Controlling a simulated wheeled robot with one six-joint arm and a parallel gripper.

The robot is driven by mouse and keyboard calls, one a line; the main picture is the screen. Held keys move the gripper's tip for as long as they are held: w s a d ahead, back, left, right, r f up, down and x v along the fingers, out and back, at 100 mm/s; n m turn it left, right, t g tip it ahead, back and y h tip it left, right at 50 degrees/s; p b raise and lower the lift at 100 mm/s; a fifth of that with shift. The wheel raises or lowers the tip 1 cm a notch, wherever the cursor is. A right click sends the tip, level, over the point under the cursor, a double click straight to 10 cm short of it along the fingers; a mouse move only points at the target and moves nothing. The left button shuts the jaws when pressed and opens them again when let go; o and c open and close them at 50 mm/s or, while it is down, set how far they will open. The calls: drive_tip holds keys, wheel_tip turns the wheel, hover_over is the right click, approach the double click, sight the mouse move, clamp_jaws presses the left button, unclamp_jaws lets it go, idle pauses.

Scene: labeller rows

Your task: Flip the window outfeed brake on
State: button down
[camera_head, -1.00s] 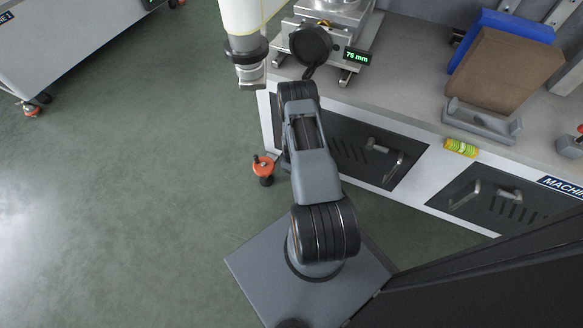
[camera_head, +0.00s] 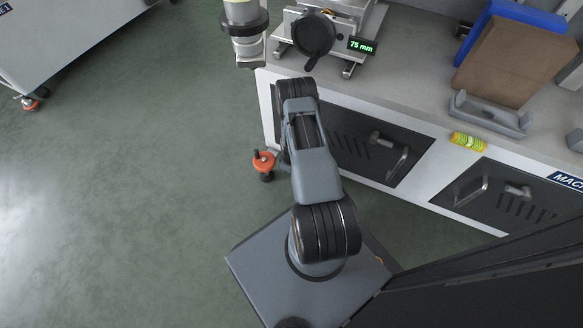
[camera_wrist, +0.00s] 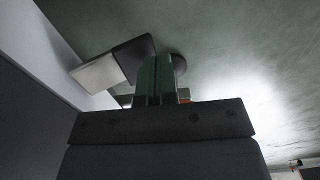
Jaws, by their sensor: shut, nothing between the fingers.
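My gripper (camera_wrist: 158,80) shows in the wrist view with its two fingers together, shut and empty. Its tips lie in front of a dark flat panel and green floor. In the head view I cannot make out the gripper's fingers. I cannot tell which part is the window outfeed brake; no label naming it is readable in either view. In the head view, the machine carries a dark round knob with a handle (camera_head: 314,34) beside a green display (camera_head: 362,46) reading 75 mm.
Cabinet doors with handles (camera_head: 390,152) front the machine. Open green floor (camera_head: 130,180) lies to the left.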

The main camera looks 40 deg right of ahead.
drive_tip(key=s+a+r+p, duration=0.1)
drive_tip(key=a+r+p, duration=0.1)
drive_tip(key=r, duration=0.4)
drive_tip(key=s+a+r+p, duration=0.1)
drive_tip(key=a+r+p, duration=0.1)
drive_tip(key=r+p, duration=0.2)
wheel_tip(320, 180, up, 2)
drive_tip(key=shift+s+a+r, duration=0.1)
drive_tip(key=shift+s+a, duration=0.05)
drive_tip(key=shift+a, duration=0.2)
